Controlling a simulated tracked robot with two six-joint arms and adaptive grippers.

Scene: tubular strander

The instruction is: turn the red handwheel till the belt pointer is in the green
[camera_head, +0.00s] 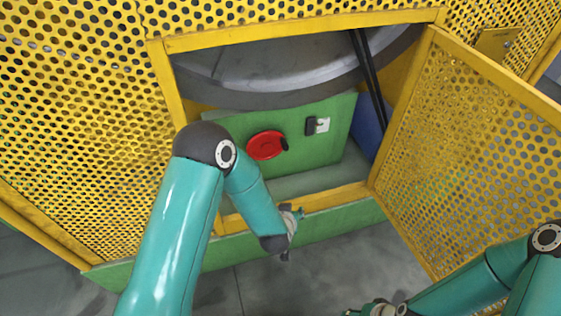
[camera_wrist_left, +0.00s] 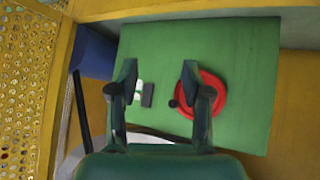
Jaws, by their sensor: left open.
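The red handwheel (camera_head: 266,145) with a dark knob on its rim is on the green panel inside the open guard. It also shows in the left wrist view (camera_wrist_left: 213,88), partly behind one finger. A small white plate with a dark block (camera_head: 322,126) sits beside it on the panel; it shows between the fingers in the wrist view (camera_wrist_left: 139,88). I cannot make out a pointer or green zone. My left gripper (camera_head: 299,213) is open and empty, in front of the opening and apart from the wheel. My right gripper (camera_head: 376,308) is partly cut off at the bottom edge.
A yellow perforated door (camera_head: 470,140) stands open at the right. The yellow frame's lower bar (camera_head: 335,199) edges the opening. A big grey drum (camera_head: 285,68) and dark belts (camera_head: 369,75) lie above and beside the panel. The grey floor (camera_head: 330,270) in front is clear.

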